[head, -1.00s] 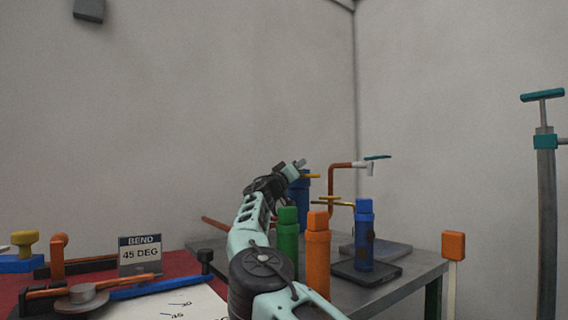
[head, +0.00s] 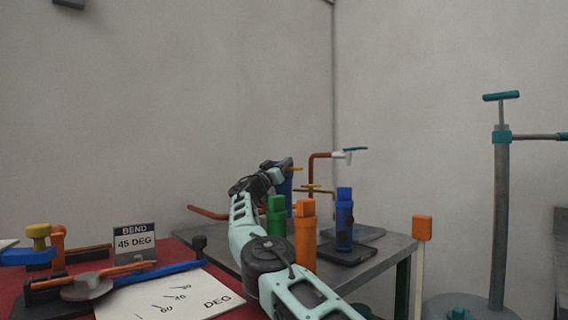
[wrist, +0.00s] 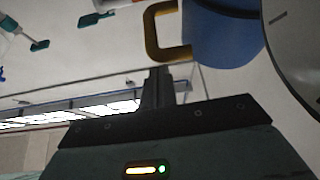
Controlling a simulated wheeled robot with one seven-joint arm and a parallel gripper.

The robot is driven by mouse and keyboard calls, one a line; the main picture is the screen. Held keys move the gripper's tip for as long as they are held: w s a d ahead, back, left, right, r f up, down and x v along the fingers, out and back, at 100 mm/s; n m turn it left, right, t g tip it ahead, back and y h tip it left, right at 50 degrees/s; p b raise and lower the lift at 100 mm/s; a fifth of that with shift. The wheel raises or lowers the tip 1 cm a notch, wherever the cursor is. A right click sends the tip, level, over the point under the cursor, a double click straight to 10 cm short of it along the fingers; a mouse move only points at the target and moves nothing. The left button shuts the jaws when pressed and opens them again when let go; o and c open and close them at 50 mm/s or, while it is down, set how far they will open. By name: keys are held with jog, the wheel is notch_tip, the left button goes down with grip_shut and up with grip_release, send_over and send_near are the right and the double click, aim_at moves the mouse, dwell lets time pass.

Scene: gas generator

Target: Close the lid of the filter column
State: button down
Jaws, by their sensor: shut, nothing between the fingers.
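A blue column (head: 286,187) stands at the back of the grey table, partly hidden behind my arm. In the wrist view a blue cylinder (wrist: 222,38) with a yellow handle (wrist: 160,32) is close up, and a large grey disc (wrist: 295,45), perhaps a lid, is beside it at the right edge. I cannot tell how far the lid is open. My gripper (head: 283,165) is at the top of the blue column in the head view. In the wrist view its fingers (wrist: 158,75) are together and empty, just beside the yellow handle; contact is unclear.
Green (head: 277,220), orange (head: 305,235) and dark-patched blue (head: 344,225) cylinders stand in front on the grey table (head: 385,265). A copper pipe with a tap (head: 322,165) rises behind. A red bench (head: 205,268) with a bending tool is at left; a grey pump (head: 500,210) is at right.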

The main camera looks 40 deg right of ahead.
notch_tip(320, 180, up, 10)
jog(key=p, duration=0.6)
jog(key=shift+r, duration=0.1)
